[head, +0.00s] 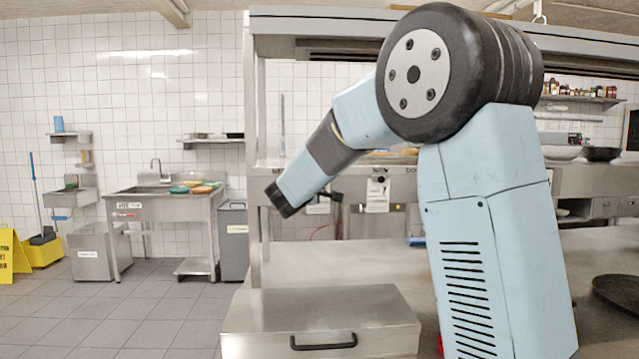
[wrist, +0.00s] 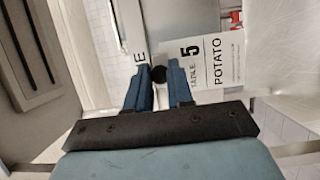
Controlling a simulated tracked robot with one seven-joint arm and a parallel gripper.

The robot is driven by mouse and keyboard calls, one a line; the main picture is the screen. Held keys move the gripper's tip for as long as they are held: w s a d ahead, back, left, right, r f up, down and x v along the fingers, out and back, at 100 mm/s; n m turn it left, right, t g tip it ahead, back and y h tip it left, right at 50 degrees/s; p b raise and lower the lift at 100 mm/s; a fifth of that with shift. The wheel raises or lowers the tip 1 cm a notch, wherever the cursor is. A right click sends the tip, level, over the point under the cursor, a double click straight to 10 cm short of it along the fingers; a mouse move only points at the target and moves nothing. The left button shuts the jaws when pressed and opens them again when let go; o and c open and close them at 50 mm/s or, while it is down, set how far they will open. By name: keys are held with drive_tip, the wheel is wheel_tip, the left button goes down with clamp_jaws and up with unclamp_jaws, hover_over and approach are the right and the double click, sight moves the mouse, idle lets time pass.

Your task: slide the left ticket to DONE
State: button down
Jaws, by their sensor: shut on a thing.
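In the wrist view my gripper (wrist: 158,76) has its two blue fingers shut on a round black knob (wrist: 158,73) at the edge of a white ticket (wrist: 226,62). The ticket reads "TABLE 5" and "POTATO" sideways. A letter "E" shows on the pale strip (wrist: 129,30) beside it. In the head view the left ticket (head: 318,207) hangs on the steel front, partly behind my arm. A second ticket (head: 377,195) with a black knob hangs to its right, under a label. A label starting "DO" (head: 410,170) is further right, cut off by my arm.
A steel box with a black handle (head: 323,341) stands on the counter (head: 390,262) in front. A dark pan (head: 617,291) lies at the right. A sink table (head: 165,200) and a grey bin (head: 234,240) stand at the left.

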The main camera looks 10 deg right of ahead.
drive_tip(key=c, duration=1.4)
unclamp_jaws()
drive_tip(key=shift+d+f, duration=0.15)
drive_tip(key=shift+f, duration=0.05)
drive_tip(key=shift+c, duration=0.2)
drive_tip(key=o, duration=0.3)
drive_tip(key=shift+w+d, duration=0.1)
drive_tip(key=shift+w, duration=0.15)
drive_tip(key=shift+o, duration=0.8)
drive_tip(key=shift+r, duration=0.1)
drive_tip(key=v, duration=1.4)
drive_tip(key=shift+w, duration=0.1)
